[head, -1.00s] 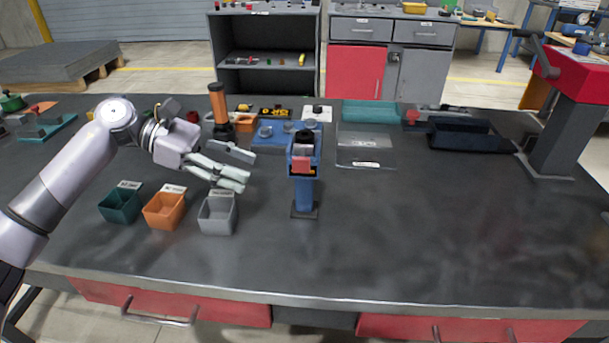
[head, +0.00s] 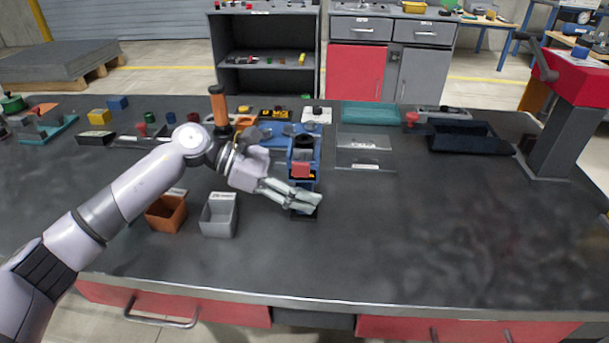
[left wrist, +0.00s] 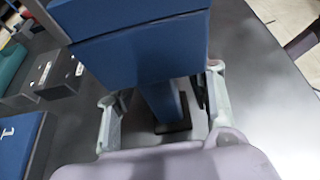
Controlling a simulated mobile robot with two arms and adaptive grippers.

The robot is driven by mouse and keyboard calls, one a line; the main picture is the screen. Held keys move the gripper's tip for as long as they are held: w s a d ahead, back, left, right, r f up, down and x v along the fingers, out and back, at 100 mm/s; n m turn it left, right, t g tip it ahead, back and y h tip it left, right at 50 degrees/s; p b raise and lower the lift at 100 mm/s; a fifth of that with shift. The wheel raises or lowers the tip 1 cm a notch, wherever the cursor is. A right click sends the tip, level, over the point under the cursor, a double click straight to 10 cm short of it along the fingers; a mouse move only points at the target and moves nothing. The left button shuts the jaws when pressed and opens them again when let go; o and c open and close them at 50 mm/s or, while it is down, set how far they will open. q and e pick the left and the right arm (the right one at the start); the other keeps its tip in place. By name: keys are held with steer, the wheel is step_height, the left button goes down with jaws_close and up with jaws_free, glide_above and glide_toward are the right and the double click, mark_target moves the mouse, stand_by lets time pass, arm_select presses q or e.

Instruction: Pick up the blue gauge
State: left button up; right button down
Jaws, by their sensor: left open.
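A blue upright device (head: 303,150) with a dark top and a red front part stands on a dark square base on the workbench; it looks like the blue gauge. My left gripper (head: 308,202) is at its lower post, below the red part. In the left wrist view the blue head (left wrist: 140,55) looms close, and the blue post (left wrist: 162,100) shows between the two spread fingers. The gripper is open; I cannot tell whether a finger touches the post. The right gripper is not in view.
A grey bin (head: 219,216) and an orange bin (head: 166,214) stand left of the post, partly near my arm. An orange-handled tool (head: 219,108) and a clear tray (head: 364,152) are behind. A red press (head: 573,75) stands far right. The bench front right is clear.

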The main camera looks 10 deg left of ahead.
arm_select(q)
steer(key=shift+c, duration=0.5)
jaws_close()
steer(key=shift+r, duration=0.1)
